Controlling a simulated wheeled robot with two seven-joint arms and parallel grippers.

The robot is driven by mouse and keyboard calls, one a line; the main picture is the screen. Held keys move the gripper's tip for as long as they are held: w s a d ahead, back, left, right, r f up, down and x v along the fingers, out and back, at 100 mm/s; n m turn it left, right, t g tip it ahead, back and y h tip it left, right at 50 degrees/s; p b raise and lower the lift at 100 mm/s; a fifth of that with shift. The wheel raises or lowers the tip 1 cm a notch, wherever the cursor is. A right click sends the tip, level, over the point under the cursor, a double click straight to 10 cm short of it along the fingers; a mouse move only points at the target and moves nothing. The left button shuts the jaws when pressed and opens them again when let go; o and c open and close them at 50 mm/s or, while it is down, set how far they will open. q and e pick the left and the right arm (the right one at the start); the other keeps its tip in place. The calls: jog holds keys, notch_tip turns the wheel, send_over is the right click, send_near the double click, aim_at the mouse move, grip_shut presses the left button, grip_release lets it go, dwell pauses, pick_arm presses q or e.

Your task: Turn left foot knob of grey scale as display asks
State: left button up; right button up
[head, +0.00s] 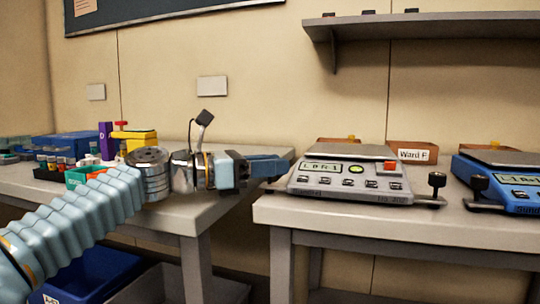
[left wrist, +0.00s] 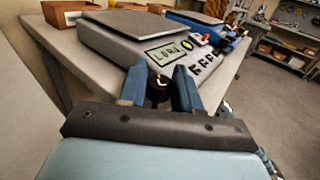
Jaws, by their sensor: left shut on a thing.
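The grey scale (head: 350,193) stands on the right table, with a display (head: 322,167), a green round light (head: 356,169) and a row of buttons. The display text starts with "L", but the rest is hard to read. My left gripper (head: 282,167) reaches in from the left to the scale's left front corner. In the left wrist view its blue fingers are shut on the dark left foot knob (left wrist: 158,91), one on each side. The head view hides that knob behind the fingers. The scale's right foot knob (head: 437,180) stands free. My right gripper is not in view.
A blue scale (head: 510,190) with its own dark foot knob (head: 478,184) stands close on the right. A box labelled "Ward F" (head: 413,153) is behind. The left table (head: 225,205) holds bottles and bins, with a gap between tables.

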pick_arm(q)
jog(key=shift+m+g+p, duration=0.5)
jog(key=shift+g+p, duration=0.05)
jog(key=shift+g, duration=0.15)
jog(key=o, duration=0.9)
jog(key=shift+r, duration=0.1)
